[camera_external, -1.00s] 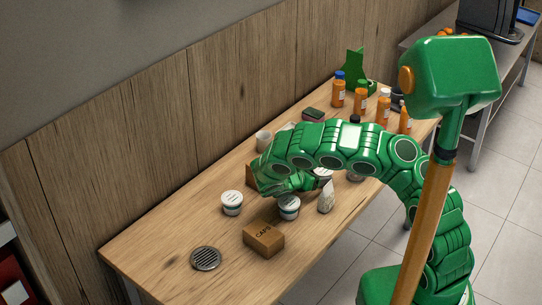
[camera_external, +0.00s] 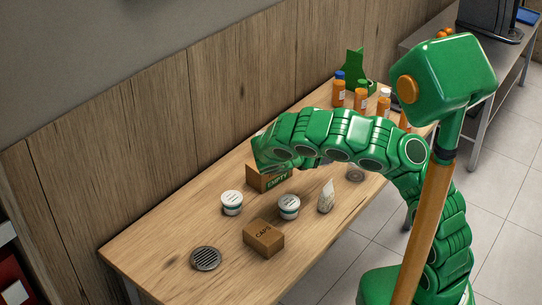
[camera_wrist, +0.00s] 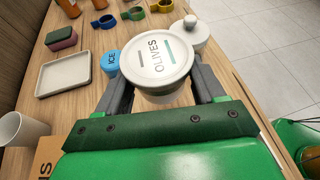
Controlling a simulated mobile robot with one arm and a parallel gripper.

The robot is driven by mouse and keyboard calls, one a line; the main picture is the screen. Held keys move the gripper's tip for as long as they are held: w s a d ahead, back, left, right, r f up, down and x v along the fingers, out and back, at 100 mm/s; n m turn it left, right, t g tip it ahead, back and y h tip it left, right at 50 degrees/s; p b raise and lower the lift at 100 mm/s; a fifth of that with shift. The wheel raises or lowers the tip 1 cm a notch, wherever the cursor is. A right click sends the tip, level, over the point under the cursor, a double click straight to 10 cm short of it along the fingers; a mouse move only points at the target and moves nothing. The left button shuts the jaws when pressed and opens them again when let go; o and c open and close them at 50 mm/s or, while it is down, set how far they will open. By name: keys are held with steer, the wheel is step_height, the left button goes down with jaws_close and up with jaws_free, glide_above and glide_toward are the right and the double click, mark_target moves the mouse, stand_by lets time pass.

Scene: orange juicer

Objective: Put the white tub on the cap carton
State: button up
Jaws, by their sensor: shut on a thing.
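My gripper (camera_wrist: 163,88) is shut on a white tub (camera_wrist: 160,62) with a lid marked OLIVES, one finger on each side, in the wrist view. In the outside view my arm hides the fingers and this tub. The cap carton (camera_external: 263,239), a brown box marked CAPS, sits closed on the near part of the table, with its top bare. My arm's end is behind it, up the table, above the carton marked EMPTY (camera_external: 274,182). Two other white-lidded tubs stand on the table, one on the left (camera_external: 232,203) and one near the cap carton (camera_external: 289,207).
A pouch (camera_external: 326,197) stands right of the nearer tub, and a round metal grate (camera_external: 206,258) lies left of the cap carton. The wrist view shows a white cup (camera_wrist: 22,130), a white tray (camera_wrist: 66,75), a blue ICE lid (camera_wrist: 110,62) and a lidded white pot (camera_wrist: 189,36).

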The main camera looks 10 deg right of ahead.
steer(key=s+a+r+n+t+y, duration=0.2)
steer(key=s+a+n, duration=0.1)
steer(key=s+a, duration=1)
step_height(320, 180, up, 2)
steer(key=n+t+y, duration=0.2)
glide_above(260, 237)
steer(key=shift+w+f, duration=0.1)
steer(key=shift+f, duration=3.75)
steer(key=shift+f, duration=0.15)
steer(key=o, duration=1.1)
steer(key=shift+o, duration=0.2)
steer(key=shift+r, duration=0.25)
steer(key=v, duration=1.2)
steer(key=shift+d, duration=0.15)
